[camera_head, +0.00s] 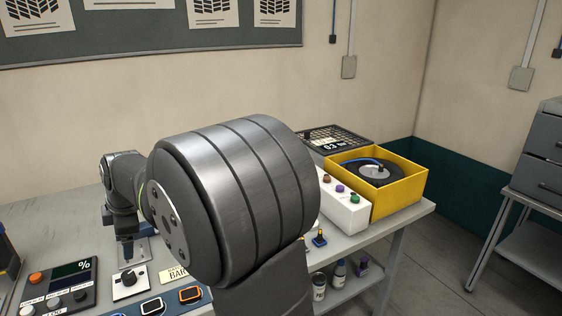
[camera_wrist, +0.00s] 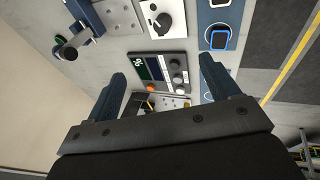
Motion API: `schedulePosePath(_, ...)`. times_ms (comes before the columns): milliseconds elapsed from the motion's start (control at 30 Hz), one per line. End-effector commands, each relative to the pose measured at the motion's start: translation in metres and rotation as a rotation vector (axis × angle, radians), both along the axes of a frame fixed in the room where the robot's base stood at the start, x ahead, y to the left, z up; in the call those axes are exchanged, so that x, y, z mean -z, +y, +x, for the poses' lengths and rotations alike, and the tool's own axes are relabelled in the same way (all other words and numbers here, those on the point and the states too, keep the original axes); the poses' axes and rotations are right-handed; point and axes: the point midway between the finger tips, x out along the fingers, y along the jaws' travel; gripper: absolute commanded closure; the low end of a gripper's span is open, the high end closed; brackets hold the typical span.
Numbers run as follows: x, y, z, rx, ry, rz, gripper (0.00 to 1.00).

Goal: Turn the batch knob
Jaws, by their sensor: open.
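In the wrist view, a dark knob with a pale pointer sits on a white plate (camera_wrist: 163,19) beyond my fingertips. The head view shows this dark knob (camera_head: 128,279) on its pale plate at the lower left. Left of it, a dark panel (camera_head: 62,284) carries a % display, an orange button and small knobs. That panel (camera_wrist: 160,72) appears between and beyond my fingers in the wrist view. I cannot read which knob is labelled batch. My gripper (camera_wrist: 162,66) is open, with nothing between its fingers. My arm hides much of the bench in the head view.
Blue and orange framed pieces (camera_head: 190,295) lie right of the knob plate. A clamp-like fixture (camera_wrist: 82,28) stands at the wrist view's upper left. A white button box (camera_head: 343,207) and a yellow box (camera_head: 400,190) with a black disc stand at the bench's right end.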

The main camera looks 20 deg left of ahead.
Motion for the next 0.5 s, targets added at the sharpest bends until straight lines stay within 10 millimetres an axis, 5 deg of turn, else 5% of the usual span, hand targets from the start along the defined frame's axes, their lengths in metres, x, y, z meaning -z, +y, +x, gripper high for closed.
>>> schedulePosePath(133,0.000,0.000,0.000,0.000,0.000,0.000,0.44)
schedulePosePath(333,0.001,0.003,0.001,0.050,0.026,-0.006,0.44)
schedulePosePath(500,0.001,0.016,0.004,0.277,0.129,-0.029,0.44)
